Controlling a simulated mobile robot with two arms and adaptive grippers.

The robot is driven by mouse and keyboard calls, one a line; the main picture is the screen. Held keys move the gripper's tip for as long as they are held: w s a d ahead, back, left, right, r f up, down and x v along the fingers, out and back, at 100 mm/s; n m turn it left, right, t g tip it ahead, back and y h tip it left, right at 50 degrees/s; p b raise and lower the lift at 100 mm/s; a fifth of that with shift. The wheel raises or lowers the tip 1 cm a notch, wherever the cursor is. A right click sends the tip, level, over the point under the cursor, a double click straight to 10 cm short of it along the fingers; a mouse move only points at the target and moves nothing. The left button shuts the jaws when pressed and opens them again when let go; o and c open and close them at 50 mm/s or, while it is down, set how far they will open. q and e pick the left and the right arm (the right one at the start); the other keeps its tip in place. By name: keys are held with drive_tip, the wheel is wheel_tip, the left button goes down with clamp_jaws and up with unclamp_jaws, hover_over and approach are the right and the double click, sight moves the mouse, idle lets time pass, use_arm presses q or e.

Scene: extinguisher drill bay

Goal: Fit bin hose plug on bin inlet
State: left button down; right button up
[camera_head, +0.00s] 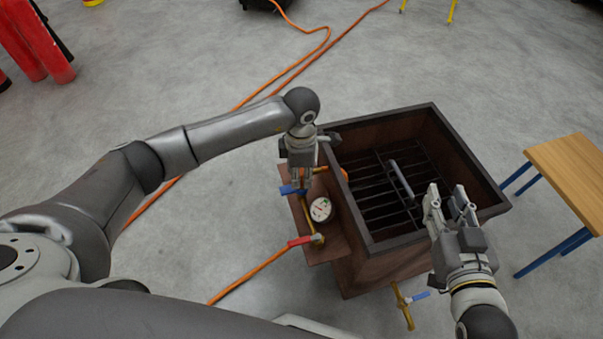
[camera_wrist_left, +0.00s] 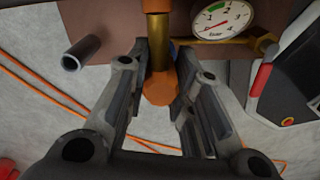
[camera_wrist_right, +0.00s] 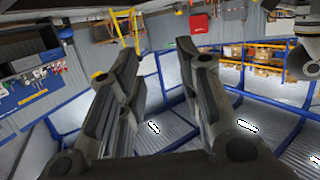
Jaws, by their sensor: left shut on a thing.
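The brown bin (camera_head: 357,260) has a dark rim and a grate inside. A side panel (camera_head: 329,246) carries brass piping and a gauge (camera_head: 320,209), which also shows in the left wrist view (camera_wrist_left: 220,22). My left gripper (camera_head: 299,182) points down at this panel. In the left wrist view its fingers (camera_wrist_left: 160,100) close around an orange and brass piece (camera_wrist_left: 158,90), apparently the bin hose plug, in line with a brass pipe (camera_wrist_left: 157,28). Whether it is seated on the inlet cannot be told. My right gripper (camera_head: 450,203) is open and empty above the bin's right side.
A red-handled valve (camera_head: 300,240) joins an orange hose (camera_head: 250,276) at the panel. A blue-handled valve (camera_head: 419,296) sticks out below the bin. A wooden-topped table (camera_head: 572,168) stands right. Red extinguishers (camera_head: 45,45) stand far left. Orange hoses cross the floor behind my left arm.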

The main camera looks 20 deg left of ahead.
use_arm(q)
drive_tip(key=shift+f, duration=0.25)
use_arm(e)
drive_tip(key=shift+w+a+r+t, duration=0.1)
drive_tip(key=shift+r+t, duration=0.15)
drive_tip(key=shift+r, duration=0.15)
drive_tip(key=shift+w+a+r+t, duration=0.1)
drive_tip(key=shift+r+t, duration=0.15)
drive_tip(key=shift+r, duration=0.15)
use_arm(q)
drive_tip(key=shift+f, duration=0.1)
use_arm(e)
drive_tip(key=shift+w+r, duration=0.1)
drive_tip(key=shift+r, duration=0.15)
use_arm(q)
drive_tip(key=shift+f+b, duration=0.1)
drive_tip(key=shift+b, duration=0.2)
use_arm(e)
drive_tip(key=shift+a+r+t, duration=0.1)
drive_tip(key=shift+r+t, duration=0.3)
use_arm(q)
drive_tip(key=c, duration=1.2)
unclamp_jaws()
drive_tip(key=shift+r, duration=0.2)
wheel_tip(320, 180, up, 12)
drive_tip(key=shift+f, duration=0.2)
use_arm(e)
drive_tip(key=shift+f, duration=0.1)
